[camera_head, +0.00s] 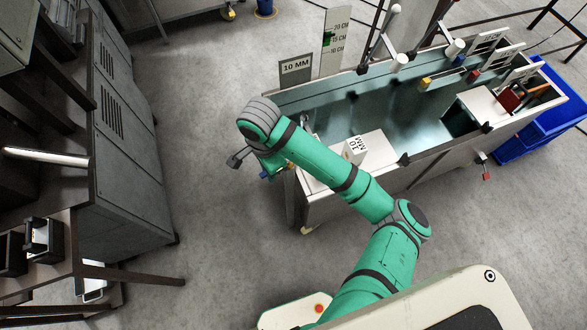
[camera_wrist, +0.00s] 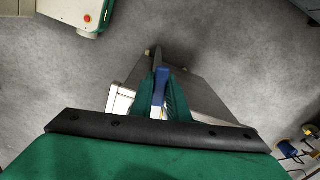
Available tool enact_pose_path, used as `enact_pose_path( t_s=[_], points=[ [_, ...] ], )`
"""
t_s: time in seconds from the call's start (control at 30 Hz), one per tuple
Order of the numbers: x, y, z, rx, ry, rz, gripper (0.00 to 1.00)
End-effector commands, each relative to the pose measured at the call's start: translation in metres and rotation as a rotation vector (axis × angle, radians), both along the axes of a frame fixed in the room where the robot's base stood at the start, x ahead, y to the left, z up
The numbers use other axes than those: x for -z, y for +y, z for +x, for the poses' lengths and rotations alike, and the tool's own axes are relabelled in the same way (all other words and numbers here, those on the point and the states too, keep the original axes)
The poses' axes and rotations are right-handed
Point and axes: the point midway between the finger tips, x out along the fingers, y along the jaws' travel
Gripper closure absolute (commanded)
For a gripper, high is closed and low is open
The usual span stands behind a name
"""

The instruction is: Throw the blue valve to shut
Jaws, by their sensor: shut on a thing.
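The blue valve (camera_wrist: 160,88) shows in the wrist view as a blue handle between my green fingers, in front of the end of the trough. My gripper (camera_wrist: 162,92) is shut on this blue handle. In the head view my gripper (camera_head: 272,166) is at the left end of the long water trough (camera_head: 322,205), low beside its end wall. There my arm hides most of the valve, and its exact angle cannot be told.
A white block marked 10 MM (camera_head: 352,150) sits on the trough's near-left corner. A grey 10 MM sign (camera_head: 296,68) and a scale board (camera_head: 334,40) stand behind. A grey cabinet (camera_head: 125,150) stands left, with open floor (camera_head: 205,110) between. A blue crate (camera_head: 540,115) is at right.

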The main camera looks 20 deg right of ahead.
Motion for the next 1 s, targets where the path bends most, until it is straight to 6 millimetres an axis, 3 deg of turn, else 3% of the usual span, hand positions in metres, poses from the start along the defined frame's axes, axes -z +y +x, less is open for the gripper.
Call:
enact_pose_path(
  t_s=[0.47, 0.67, 0.7, 0.77, 1.0],
  points=[
    [0.0, 0.0, 0.005, 0.07, -0.001, -0.002, 1.0],
    [0.0, 0.001, 0.013, 0.185, -0.001, -0.002, 1.0],
    [0.0, 0.001, 0.012, 0.18, -0.001, -0.002, 0.76],
    [0.0, 0.001, 0.012, 0.179, -0.001, -0.002, 0.63],
    [0.0, 0.001, 0.011, 0.179, -0.001, -0.001, 0.63]
  ],
)
